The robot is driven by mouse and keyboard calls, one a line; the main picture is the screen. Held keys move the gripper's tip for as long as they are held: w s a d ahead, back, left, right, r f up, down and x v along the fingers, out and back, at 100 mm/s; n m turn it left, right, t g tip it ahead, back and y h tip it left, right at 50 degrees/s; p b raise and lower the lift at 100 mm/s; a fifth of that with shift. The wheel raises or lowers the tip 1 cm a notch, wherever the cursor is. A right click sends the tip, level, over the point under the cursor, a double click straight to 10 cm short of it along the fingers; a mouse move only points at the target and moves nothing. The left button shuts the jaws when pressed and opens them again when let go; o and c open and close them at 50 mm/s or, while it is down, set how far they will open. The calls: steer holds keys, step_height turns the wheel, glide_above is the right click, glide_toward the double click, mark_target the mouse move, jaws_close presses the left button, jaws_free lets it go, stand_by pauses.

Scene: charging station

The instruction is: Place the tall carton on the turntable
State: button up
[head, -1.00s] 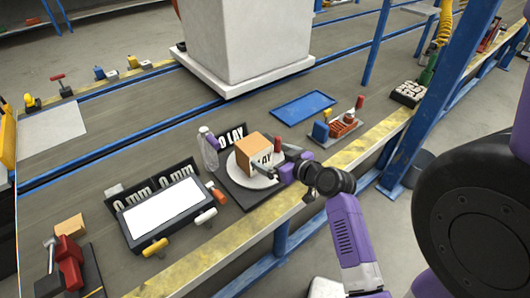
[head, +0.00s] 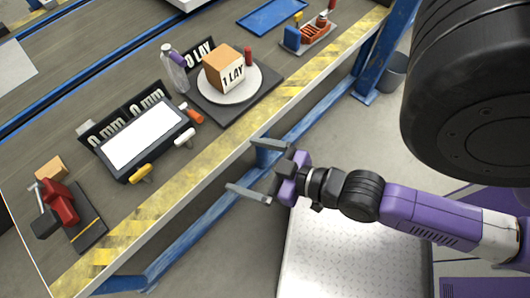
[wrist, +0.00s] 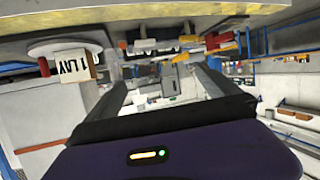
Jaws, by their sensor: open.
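The carton (head: 224,66), a brown box with a white face marked "1 LAY", stands upright on the white round disc of the turntable (head: 246,92). The turntable has a dark square base. My gripper (head: 248,166) is open and empty, off the front edge of the bench, below and to the right of the turntable and apart from the carton. In the wrist view, the carton (wrist: 73,67) and turntable disc (wrist: 44,48) show at the upper left, outside the spread fingers (wrist: 160,85).
A clear bottle (head: 174,72) stands left of the turntable, with a "0 LAY" sign (head: 199,52) behind. A white-screened panel (head: 144,134), a red tool (head: 60,203) and a small box (head: 51,169) lie farther left. A blue tray (head: 272,16) is behind. A blue rail runs below the bench edge.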

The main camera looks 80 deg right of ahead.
steer(key=s+a+r+n+t+y, duration=0.1)
steer(key=s+a+r+n+y, duration=0.1)
steer(key=a+r, duration=0.4)
steer(key=s+y, duration=0.1)
steer(key=s, duration=0.1)
steer(key=shift+s+a, duration=0.25)
steer(key=shift+s, duration=0.15)
step_height(320, 180, up, 13)
steer(key=p, duration=1.3)
steer(key=shift+f, duration=0.15)
